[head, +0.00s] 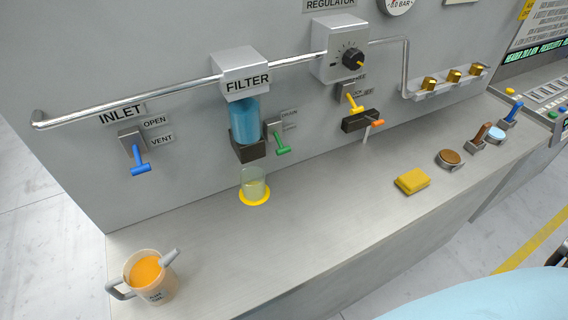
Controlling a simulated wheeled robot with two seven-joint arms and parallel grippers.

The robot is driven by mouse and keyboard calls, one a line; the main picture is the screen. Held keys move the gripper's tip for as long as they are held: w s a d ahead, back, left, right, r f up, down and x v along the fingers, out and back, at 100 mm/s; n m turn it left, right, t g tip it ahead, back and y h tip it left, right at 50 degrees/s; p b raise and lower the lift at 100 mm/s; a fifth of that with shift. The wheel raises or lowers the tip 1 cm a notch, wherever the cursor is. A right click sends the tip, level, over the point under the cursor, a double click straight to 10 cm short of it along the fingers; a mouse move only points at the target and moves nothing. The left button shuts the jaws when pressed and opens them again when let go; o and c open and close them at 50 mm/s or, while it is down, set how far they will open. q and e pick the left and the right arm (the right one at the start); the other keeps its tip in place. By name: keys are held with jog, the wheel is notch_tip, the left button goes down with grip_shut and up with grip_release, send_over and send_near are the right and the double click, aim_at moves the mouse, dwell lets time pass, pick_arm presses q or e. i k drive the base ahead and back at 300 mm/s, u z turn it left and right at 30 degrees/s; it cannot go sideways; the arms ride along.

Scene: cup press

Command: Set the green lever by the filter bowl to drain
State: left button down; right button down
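The green lever (280,143) sits on a small wall plate just right of the filter bowl. Its handle points down and slightly right. Two small labels stand beside it; the upper one (290,114) seems to read drain, and the lower one is too small to read. The blue filter bowl (244,122) hangs under the grey FILTER block (246,72), with a dark holder around its lower end. A clear cup (253,184) with some yellowish liquid stands on a yellow ring (254,199) below the bowl. Neither of my grippers is in view.
A blue INLET lever (139,160) is at left, a yellow lever (354,103) at right. A jug of orange liquid (148,276) stands at the front left edge. A yellow sponge (412,181) lies at right. The middle of the bench (300,220) is clear.

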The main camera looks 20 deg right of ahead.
aim_at(283, 149)
jog(key=u, duration=0.75)
jog(key=k, duration=0.7)
jog(key=z, duration=0.75)
